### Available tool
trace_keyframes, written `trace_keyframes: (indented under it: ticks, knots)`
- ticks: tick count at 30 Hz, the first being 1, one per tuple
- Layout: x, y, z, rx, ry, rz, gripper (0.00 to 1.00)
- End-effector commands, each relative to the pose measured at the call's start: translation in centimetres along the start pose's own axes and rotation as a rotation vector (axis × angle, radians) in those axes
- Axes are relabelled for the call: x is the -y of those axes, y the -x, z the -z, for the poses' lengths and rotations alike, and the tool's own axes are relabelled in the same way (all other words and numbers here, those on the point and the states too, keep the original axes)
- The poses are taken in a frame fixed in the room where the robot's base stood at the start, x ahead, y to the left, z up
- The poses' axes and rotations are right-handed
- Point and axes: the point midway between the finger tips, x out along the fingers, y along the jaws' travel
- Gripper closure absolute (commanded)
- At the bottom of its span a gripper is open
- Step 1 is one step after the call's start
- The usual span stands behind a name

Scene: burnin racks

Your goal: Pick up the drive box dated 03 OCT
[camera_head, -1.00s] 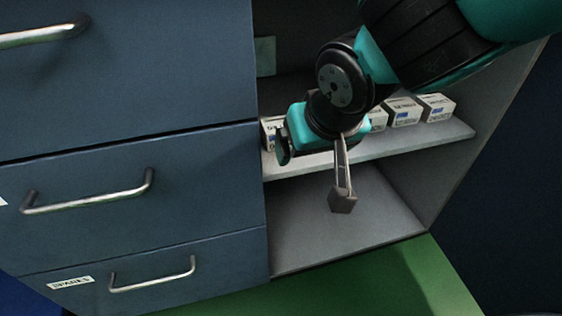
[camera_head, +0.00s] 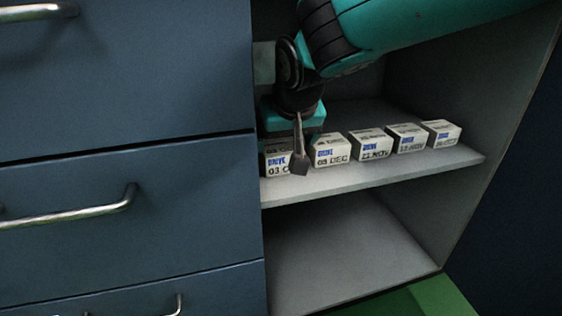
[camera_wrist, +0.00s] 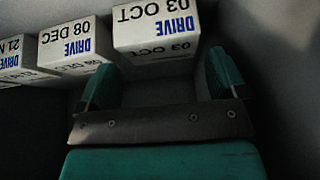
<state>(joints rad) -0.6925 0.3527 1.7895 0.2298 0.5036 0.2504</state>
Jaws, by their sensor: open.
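The drive box dated 03 OCT (camera_head: 277,160) stands at the left end of the row on the upper shelf, close to the cabinet's left side. It also shows upside down in the wrist view (camera_wrist: 156,30), with "DRIVE" and "03 OCT" legible. My gripper (camera_head: 299,164) is in front of this box and hides the right part of its label. In the wrist view my gripper (camera_wrist: 162,82) is open and empty. Its two fingers lie just short of the box, one toward each side of it, and the box is not between them.
A box dated 08 DEC (camera_head: 330,152) stands just right of it, then a box dated 22 or 21 NOV (camera_head: 371,147) and two more drive boxes (camera_head: 406,141) along the shelf (camera_head: 350,177). Closed blue drawers (camera_head: 130,190) border the opening on the left.

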Motion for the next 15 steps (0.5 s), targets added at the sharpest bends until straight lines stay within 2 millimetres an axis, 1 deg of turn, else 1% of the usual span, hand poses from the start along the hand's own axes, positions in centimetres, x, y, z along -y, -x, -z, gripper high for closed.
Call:
trace_keyframes:
  ticks: [6,8,10,15]
  knots:
    - [0.0,-3.6,-0.4,0.002,0.001,0.000,0.08]
    - [0.0,-4.4,-0.3,0.001,0.001,0.000,0.08]
    - [0.0,-4.8,-0.2,0.000,0.001,0.000,0.08]
    - [0.0,-4.6,-0.1,0.000,0.001,0.000,0.08]
